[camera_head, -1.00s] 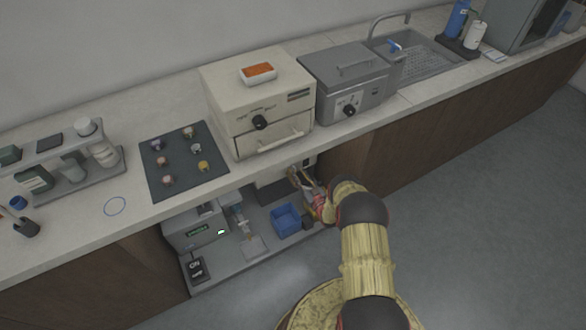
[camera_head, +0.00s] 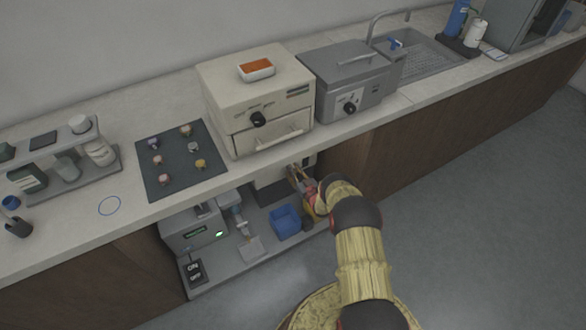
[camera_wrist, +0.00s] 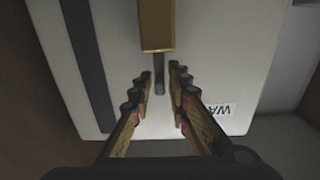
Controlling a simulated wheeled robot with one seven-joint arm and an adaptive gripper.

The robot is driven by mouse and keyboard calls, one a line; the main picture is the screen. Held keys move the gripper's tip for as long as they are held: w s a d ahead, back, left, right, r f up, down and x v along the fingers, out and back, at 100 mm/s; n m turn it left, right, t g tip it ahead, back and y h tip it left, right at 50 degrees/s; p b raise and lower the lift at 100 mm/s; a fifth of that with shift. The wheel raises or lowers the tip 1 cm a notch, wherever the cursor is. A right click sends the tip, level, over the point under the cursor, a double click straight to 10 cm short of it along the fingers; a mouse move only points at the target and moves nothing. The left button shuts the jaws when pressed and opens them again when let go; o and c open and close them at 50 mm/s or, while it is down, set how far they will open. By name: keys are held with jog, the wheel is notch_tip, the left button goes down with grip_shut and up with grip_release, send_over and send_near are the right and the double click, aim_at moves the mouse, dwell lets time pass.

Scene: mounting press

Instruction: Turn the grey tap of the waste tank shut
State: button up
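In the wrist view the waste tank (camera_wrist: 215,70) is a pale box with a dark stripe and a partly hidden label reading "WA", seen upside down. A brass tap body (camera_wrist: 157,25) comes in from the top of the picture. The tap's short grey lever (camera_wrist: 160,86) extends from its end, in line with it. My gripper (camera_wrist: 160,75) is open, with one finger on each side of the lever and a small gap visible at both sides. In the head view my gripper (camera_head: 296,174) is inside the open lower bay under the counter. The tap cannot be made out there.
A blue bin (camera_head: 285,223) stands on the bay floor just below my gripper. A grey device with a green display (camera_head: 193,230) and an ON/OFF switch box (camera_head: 194,271) are further left. The counter edge and the cream press (camera_head: 258,90) are above. The floor at right is clear.

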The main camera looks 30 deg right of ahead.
grip_shut()
jog(key=shift+a+h, duration=0.1)
jog(key=shift+h, duration=0.2)
jog(key=m+h, duration=0.2)
jog(key=shift+a+h, duration=0.25)
jog(key=shift+h, duration=0.05)
jog(key=m+h, duration=0.1)
jog(key=m+g+h, duration=0.1)
jog(key=h, duration=0.1)
jog(key=m+h, duration=0.1)
jog(key=h, duration=0.1)
jog(key=shift+w+a+m+g, duration=0.15)
jog(key=shift+a+m+g, duration=0.15)
jog(key=shift+g, duration=0.1)
jog(key=m+g+h, duration=0.1)
jog(key=h, duration=0.1)
jog(key=m+g+h, duration=0.2)
jog(key=h, duration=0.1)
jog(key=shift+w+a+m, duration=0.15)
jog(key=shift+m, duration=0.15)
jog(key=shift+w+m+g+h, duration=0.1)
jog(key=shift+m+g+h, duration=1.45)
jog(key=shift+g, duration=0.55)
jog(key=shift+m+g+h, duration=0.35)
jog(key=shift+m+g, duration=0.3)
jog(key=shift+g, duration=0.15)
jog(key=shift+o, duration=1.7)
grip_release()
